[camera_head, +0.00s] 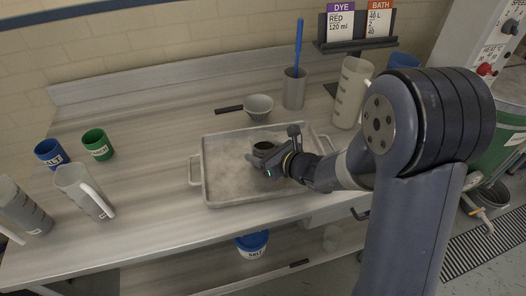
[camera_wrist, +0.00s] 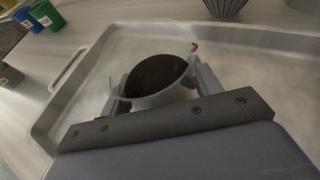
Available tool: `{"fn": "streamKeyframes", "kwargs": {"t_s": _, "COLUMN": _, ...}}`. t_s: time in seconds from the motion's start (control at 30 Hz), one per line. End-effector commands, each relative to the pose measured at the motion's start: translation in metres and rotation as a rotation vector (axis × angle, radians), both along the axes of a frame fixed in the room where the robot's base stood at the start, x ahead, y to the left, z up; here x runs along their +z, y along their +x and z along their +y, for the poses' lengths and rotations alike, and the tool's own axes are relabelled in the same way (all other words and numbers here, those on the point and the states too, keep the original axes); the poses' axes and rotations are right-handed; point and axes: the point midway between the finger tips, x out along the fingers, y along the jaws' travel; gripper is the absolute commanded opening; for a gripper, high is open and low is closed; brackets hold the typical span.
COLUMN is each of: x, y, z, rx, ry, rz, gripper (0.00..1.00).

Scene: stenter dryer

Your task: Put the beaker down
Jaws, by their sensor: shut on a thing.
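My gripper (camera_head: 268,162) is over the grey metal tray (camera_head: 222,200) on the bench, near the tray's middle. The gripper and wrist hide much of the beaker in the head view. The tray (camera_wrist: 90,75) is otherwise bare around it.
A small bowl (camera_head: 258,106) and a grey cup (camera_head: 294,90) with a blue-handled tool stand behind the tray. A tall jug (camera_head: 350,95) stands at the back right. Blue (camera_head: 50,153) and green (camera_head: 97,145) cups and two jugs are at left. Bench between them and the tray is clear.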

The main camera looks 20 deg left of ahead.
Motion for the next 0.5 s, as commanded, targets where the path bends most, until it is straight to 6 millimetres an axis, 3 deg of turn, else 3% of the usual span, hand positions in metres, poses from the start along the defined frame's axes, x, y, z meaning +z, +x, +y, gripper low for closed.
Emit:
{"fn": "streamKeyframes", "kwargs": {"t_s": 0.3, "x": -0.0006, "y": 0.0, "z": 0.0001, "rx": 0.0, "ry": 0.0, "rz": 0.0, "gripper": 0.82}}
{"fn": "streamKeyframes", "kwargs": {"t_s": 0.5, "x": -0.0004, "y": 0.0, "z": 0.0, "rx": 0.0, "ry": 0.0, "rz": 0.0, "gripper": 0.82}}
